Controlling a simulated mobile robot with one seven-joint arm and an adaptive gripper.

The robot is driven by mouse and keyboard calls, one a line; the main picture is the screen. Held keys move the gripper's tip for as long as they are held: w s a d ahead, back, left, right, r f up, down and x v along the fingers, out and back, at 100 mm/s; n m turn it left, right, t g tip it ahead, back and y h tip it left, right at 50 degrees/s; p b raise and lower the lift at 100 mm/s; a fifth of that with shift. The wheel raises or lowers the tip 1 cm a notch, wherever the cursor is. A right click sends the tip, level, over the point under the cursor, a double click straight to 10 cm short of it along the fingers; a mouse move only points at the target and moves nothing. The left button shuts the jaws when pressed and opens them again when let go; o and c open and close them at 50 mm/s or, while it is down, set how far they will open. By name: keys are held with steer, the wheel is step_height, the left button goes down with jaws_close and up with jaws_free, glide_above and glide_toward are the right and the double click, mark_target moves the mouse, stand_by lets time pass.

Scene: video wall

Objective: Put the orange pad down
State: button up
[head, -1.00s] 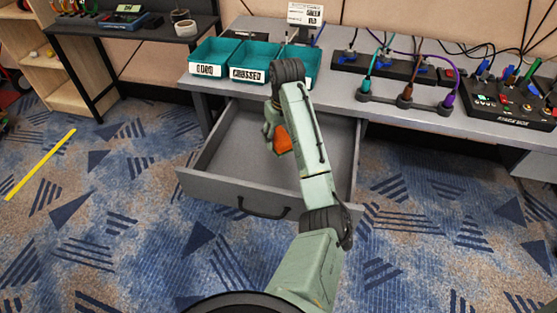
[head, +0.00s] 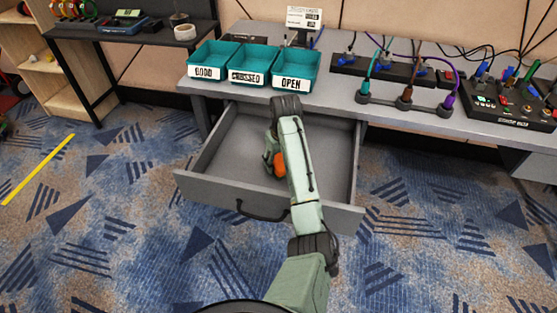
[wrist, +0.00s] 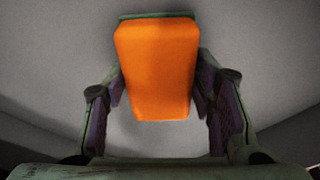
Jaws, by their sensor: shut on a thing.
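The orange pad (wrist: 157,70) fills the middle of the wrist view, between the two fingers of my gripper (wrist: 160,105). My gripper is shut on it. In the head view the orange pad (head: 279,165) shows as a small patch beside my arm, within the outline of the open grey drawer (head: 333,150). My gripper (head: 272,160) is mostly hidden behind my arm there. A grey surface lies behind the pad in the wrist view. I cannot tell whether the pad touches the drawer floor.
Three teal bins (head: 207,62) labelled GOOD, CROSSED and OPEN stand on the desk above the drawer. A power strip with cables (head: 385,72) and a black control box (head: 510,100) are to the right. The visible drawer floor is bare.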

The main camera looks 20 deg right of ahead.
mark_target(281, 164)
steer(key=shift+f, duration=0.2)
steer(key=o, duration=1.1)
steer(key=shift+r, duration=0.55)
steer(key=r+p, duration=0.1)
steer(key=r, duration=0.2)
steer(key=s+r+p, duration=0.1)
steer(key=r, duration=0.3)
steer(key=r+p, duration=0.1)
steer(key=r, duration=0.3)
steer(key=shift+s+d+r, duration=0.1)
steer(key=shift+s, duration=0.3)
